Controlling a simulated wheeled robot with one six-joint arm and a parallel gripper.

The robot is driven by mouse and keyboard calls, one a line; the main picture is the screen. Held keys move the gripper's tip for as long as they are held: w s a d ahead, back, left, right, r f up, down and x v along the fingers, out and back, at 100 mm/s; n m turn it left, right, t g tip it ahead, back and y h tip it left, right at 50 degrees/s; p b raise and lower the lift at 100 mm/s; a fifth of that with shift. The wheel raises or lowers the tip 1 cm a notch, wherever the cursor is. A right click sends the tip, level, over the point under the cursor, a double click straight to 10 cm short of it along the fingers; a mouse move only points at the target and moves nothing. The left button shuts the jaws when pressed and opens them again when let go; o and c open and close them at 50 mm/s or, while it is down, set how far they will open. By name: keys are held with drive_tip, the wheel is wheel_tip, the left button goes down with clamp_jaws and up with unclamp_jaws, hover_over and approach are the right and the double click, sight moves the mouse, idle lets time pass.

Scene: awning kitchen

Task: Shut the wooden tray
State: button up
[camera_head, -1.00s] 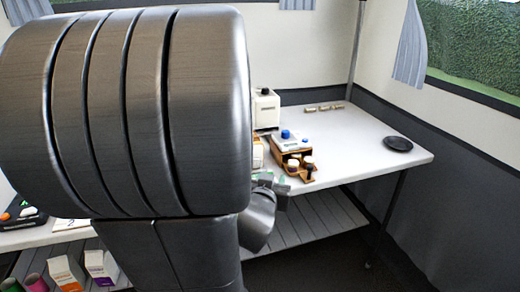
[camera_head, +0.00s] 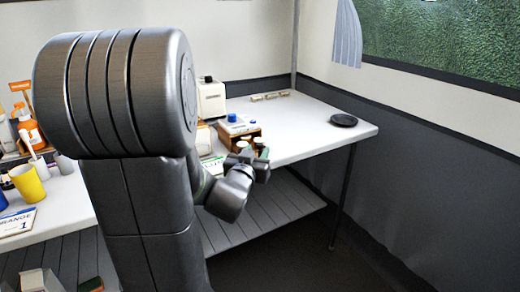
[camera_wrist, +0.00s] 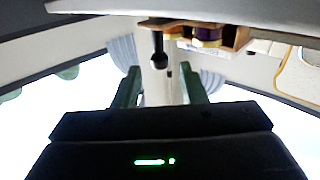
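The wooden box (camera_head: 229,142) stands near the front edge of the white table, with a white and blue item on top. Its wooden tray sticks out towards the front and holds small jars; in the head view it is largely hidden behind my gripper (camera_head: 254,160). In the wrist view, the wooden tray (camera_wrist: 237,40) shows at the top with jars in it, beside a dark knobbed item (camera_wrist: 158,50). My gripper (camera_wrist: 161,88) also shows there, with its two green fingers apart and nothing held between them. Whether it touches the tray is unclear.
A white appliance (camera_head: 211,97) stands behind the box. Several small cylinders (camera_head: 270,96) and a black dish (camera_head: 343,120) lie on the table (camera_head: 300,130). Its right part is mostly clear. At left are a yellow cup (camera_head: 28,182) and bottles. A slatted shelf (camera_head: 285,212) is below.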

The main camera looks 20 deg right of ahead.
sight(259, 147)
drive_tip(key=shift+x, duration=2.25)
drive_tip(key=shift+c, duration=0.2)
clamp_jaws()
